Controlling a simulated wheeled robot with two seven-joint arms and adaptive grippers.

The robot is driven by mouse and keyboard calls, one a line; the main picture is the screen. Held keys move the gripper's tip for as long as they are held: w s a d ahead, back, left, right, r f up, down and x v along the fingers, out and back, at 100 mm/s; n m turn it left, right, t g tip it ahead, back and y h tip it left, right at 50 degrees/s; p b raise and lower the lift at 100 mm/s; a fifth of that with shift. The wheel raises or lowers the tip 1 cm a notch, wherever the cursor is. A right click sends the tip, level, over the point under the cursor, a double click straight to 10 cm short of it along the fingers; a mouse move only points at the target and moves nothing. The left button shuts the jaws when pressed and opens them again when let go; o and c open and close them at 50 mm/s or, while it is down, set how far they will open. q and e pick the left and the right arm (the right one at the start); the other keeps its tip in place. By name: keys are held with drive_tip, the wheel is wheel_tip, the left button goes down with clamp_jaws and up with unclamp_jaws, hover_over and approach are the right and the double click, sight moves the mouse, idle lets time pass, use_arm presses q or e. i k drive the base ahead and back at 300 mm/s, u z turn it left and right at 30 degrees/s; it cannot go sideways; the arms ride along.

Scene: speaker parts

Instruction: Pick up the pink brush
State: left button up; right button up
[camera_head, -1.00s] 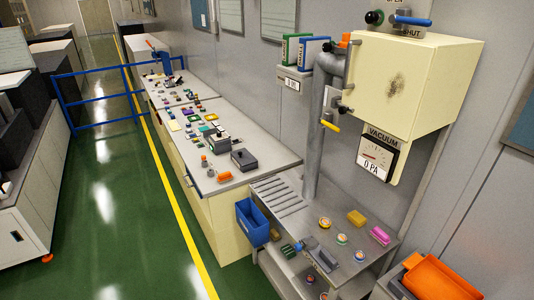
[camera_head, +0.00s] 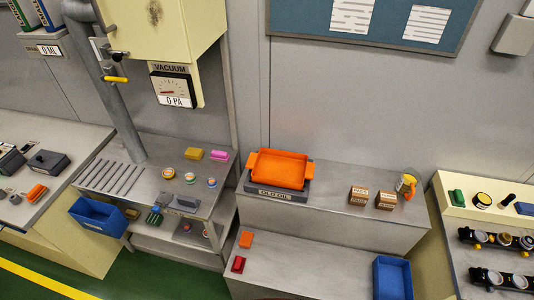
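A small pink block-shaped item (camera_head: 219,155), which looks like the pink brush, lies at the back right of the metal table under the vacuum gauge. A yellow item (camera_head: 193,153) of similar shape lies just left of it. At this size I cannot make out bristles. Neither of my grippers shows in this view.
Several small round jars (camera_head: 189,178) and a grey device (camera_head: 181,202) stand in front on the same metal table (camera_head: 150,180). A blue bin (camera_head: 97,216) hangs at its front left. An orange tray (camera_head: 277,168) sits on the bench to the right. A vertical pipe (camera_head: 118,110) rises at the back left.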

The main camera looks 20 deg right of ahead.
sight(216, 156)
drive_tip(key=z, duration=0.35)
drive_tip(key=k, duration=0.5)
drive_tip(key=u, duration=1.5)
drive_tip(key=i, duration=2.25)
drive_tip(key=z, duration=3.75)
drive_tip(key=i, duration=0.55)
